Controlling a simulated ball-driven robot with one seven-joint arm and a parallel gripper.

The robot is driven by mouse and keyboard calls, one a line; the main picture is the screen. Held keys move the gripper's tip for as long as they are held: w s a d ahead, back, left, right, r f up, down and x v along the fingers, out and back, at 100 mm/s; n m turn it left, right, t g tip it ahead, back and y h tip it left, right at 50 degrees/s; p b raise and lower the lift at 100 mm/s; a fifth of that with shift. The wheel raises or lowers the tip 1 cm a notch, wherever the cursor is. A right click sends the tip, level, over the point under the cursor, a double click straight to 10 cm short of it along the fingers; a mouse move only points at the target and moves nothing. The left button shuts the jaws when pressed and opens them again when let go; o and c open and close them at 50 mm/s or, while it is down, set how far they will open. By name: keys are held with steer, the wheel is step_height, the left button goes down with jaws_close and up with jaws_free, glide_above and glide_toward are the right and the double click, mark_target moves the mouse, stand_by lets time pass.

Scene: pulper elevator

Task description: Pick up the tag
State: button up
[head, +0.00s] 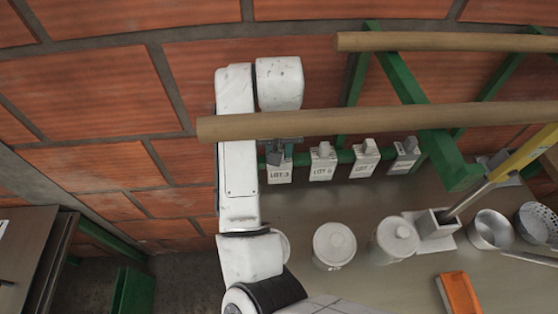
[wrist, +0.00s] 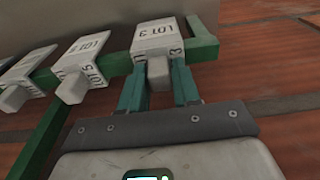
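Several white lot tags with pale grey knobs hang in a row on a green rail. The tag marked LOT 3 (head: 279,174) is leftmost in the head view. It also shows in the wrist view (wrist: 158,38), at the top middle, still on the rail. My gripper (head: 284,150) is at this tag. In the wrist view its two teal fingers (wrist: 159,84) stand on either side of the tag's knob (wrist: 157,72). I cannot tell whether they press on it. The other tags (head: 322,167) hang to its right in the head view.
Two wooden poles (head: 400,118) run across above the tags on a green frame (head: 398,75). A brick wall (head: 90,95) stands behind. On the bench are two lidded white jars (head: 334,244), a metal cup (head: 490,230) and an orange block (head: 459,293).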

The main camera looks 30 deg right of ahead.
jaws_close()
steer(key=shift+r, duration=0.2)
